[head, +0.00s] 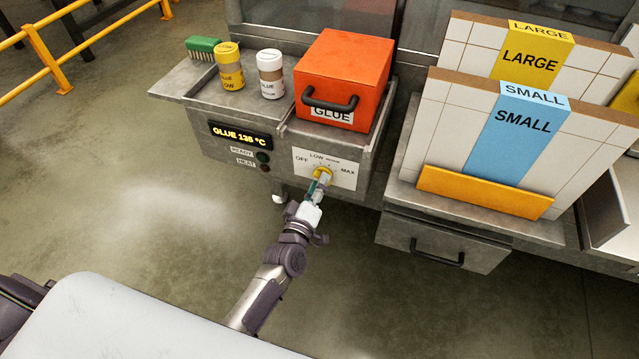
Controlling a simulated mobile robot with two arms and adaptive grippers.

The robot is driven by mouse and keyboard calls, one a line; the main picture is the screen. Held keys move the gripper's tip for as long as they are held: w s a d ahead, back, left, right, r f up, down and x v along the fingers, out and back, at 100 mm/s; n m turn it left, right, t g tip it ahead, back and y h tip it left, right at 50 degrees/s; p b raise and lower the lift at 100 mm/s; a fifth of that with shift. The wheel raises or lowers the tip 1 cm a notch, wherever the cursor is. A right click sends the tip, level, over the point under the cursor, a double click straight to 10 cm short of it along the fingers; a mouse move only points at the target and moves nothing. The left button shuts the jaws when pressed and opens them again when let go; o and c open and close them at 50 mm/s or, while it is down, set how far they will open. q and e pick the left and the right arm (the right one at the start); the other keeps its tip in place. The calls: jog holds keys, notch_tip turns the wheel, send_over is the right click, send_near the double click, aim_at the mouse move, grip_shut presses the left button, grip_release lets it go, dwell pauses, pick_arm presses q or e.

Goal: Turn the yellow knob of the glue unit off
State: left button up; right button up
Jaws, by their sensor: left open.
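The yellow knob (322,174) is on the white dial plate (343,178) on the front of the glue unit (222,146). The plate reads OFF at the left, LOW at the top and MAX at the right. My left gripper (319,184) is at the knob, in front of its lower part. Its jaws are open, and I cannot tell whether they touch the knob. The gripper hides part of the knob, so its exact setting is unclear. The display (240,135) reads GLUE 135 °C. My right gripper is not in view.
An orange box (345,70) labelled GLUE, with a dark handle, sits on the unit. A yellow-lidded jar (229,68), a white jar (270,75) and a green brush (202,46) stand beside it. To the right are SMALL boards (523,125) above a drawer (437,240).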

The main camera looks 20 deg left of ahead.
pick_arm(q)
jog(key=s, duration=1.1)
jog(key=shift+s+a, duration=0.2)
